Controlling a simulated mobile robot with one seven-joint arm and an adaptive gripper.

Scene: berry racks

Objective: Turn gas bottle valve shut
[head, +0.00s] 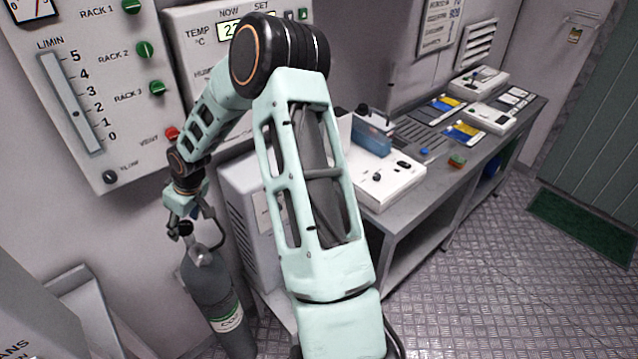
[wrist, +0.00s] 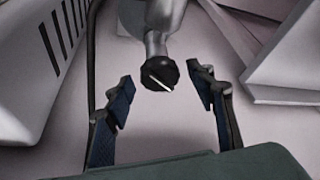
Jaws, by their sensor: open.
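My gripper (head: 193,228) is above the bottle's top, partly hiding the valve in the head view. In the wrist view my gripper (wrist: 165,88) is open, with one finger on each side of the knob and visible gaps to both. I cannot tell the exact depth between fingertips and knob.
A wall panel (head: 88,60) with green knobs and a red knob is behind my arm. A white cabinet (head: 252,215) stands right of the bottle. A workbench (head: 425,195) with instruments runs to the back right. The metal floor (head: 530,290) at right is clear.

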